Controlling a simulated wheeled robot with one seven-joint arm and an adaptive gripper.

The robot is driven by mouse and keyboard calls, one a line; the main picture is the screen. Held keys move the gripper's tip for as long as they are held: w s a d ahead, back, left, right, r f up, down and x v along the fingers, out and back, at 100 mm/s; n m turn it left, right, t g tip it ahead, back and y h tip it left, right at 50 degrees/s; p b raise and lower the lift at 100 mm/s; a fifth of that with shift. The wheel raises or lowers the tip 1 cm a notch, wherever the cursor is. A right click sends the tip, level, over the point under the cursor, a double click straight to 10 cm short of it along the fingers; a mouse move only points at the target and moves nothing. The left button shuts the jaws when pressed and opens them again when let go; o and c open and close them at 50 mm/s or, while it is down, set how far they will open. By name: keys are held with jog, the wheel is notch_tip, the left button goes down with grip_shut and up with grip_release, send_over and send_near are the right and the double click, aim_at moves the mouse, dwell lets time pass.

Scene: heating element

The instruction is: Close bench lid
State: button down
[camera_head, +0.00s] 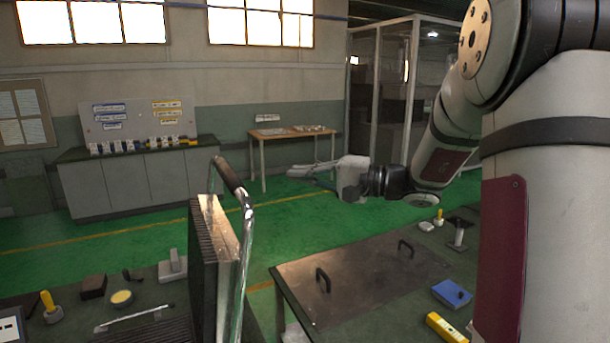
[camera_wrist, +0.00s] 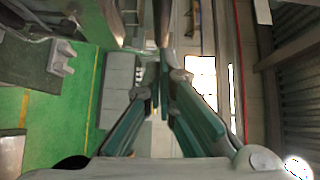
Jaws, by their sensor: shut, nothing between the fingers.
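The bench lid (camera_head: 206,275) stands open, about upright, at the middle-left of the head view, with a dark ribbed face. A chrome bar handle (camera_head: 245,240) with a brown grip (camera_head: 228,176) runs along its edge and above it. My gripper (camera_head: 292,172) is to the right of the handle in the picture, pointing left, fingers shut and empty, with a visible gap to the grip. In the wrist view my gripper's fingers (camera_wrist: 163,66) meet at the tips. A dark brown rod (camera_wrist: 162,22) shows just beyond them; I cannot tell for certain whether it is the grip.
A metal plate (camera_head: 365,272) with two black handles lies flat on the right bench. A blue box (camera_head: 452,294) and a yellow tool (camera_head: 447,328) lie near it. Small tools, including a sponge (camera_head: 121,298), lie on the left bench. Green floor (camera_head: 120,238) is clear behind.

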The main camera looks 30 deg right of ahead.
jog(key=w+a+p, duration=0.2)
jog(key=w+a, duration=0.2)
jog(key=a, duration=0.4)
jog(key=shift+w+a+f, duration=0.15)
jog(key=shift+a+f, duration=0.05)
